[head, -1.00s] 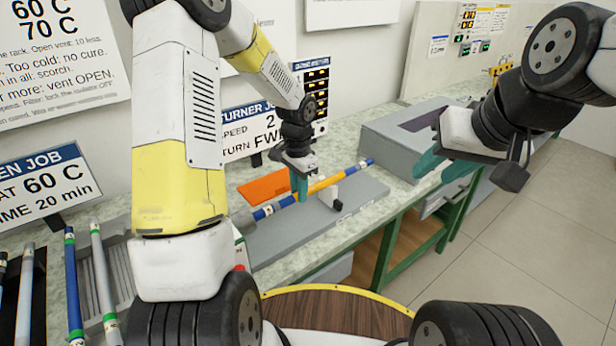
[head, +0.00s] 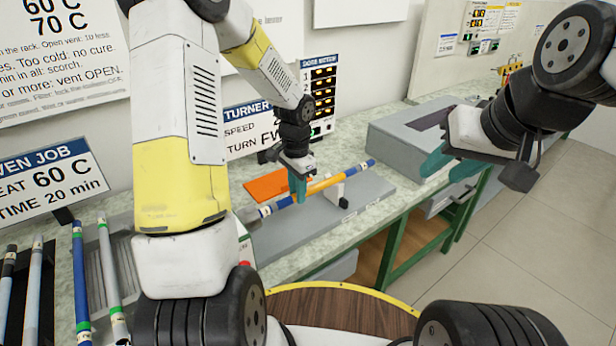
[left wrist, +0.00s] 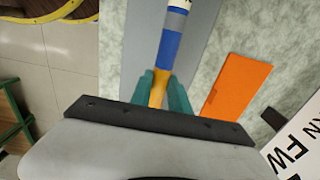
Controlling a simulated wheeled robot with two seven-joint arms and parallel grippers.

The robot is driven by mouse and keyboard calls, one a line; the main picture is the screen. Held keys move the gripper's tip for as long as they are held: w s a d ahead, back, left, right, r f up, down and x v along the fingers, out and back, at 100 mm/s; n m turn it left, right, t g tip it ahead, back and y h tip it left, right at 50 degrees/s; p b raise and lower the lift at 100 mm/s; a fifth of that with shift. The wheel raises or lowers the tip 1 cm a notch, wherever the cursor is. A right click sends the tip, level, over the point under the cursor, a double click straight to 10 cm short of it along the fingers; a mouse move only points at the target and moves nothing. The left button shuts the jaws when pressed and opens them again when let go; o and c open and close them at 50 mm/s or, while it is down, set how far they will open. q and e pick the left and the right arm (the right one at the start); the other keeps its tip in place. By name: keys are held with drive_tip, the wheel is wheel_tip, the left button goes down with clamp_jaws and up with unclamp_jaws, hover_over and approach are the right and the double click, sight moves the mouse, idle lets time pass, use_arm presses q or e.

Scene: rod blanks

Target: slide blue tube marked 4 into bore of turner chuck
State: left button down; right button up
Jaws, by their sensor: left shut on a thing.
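My left gripper (head: 298,187) is shut on a tube (head: 325,184) with an orange middle and blue ends. The tube lies slantwise above the turner's grey base (head: 300,226), next to a small white and black support (head: 340,191). In the left wrist view the tube (left wrist: 170,50) runs from between the teal fingers (left wrist: 162,92) to blue and grey bands and a white label at the top edge. I cannot read its mark. The chuck is largely hidden behind my left arm, so I cannot tell whether the tube's end is inside it. My right gripper (head: 448,165) is open and empty.
An orange plate (head: 268,186) lies behind the tube. A grey box (head: 400,150) stands to the right on the bench. A TURNER sign (head: 247,130) stands behind.

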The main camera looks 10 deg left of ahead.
use_arm(q)
drive_tip(key=shift+s+a, duration=0.75)
drive_tip(key=c, duration=1.2)
unclamp_jaws()
drive_tip(key=shift+o, duration=0.2)
wheel_tip(320, 180, up, 7)
drive_tip(key=shift+r, duration=0.4)
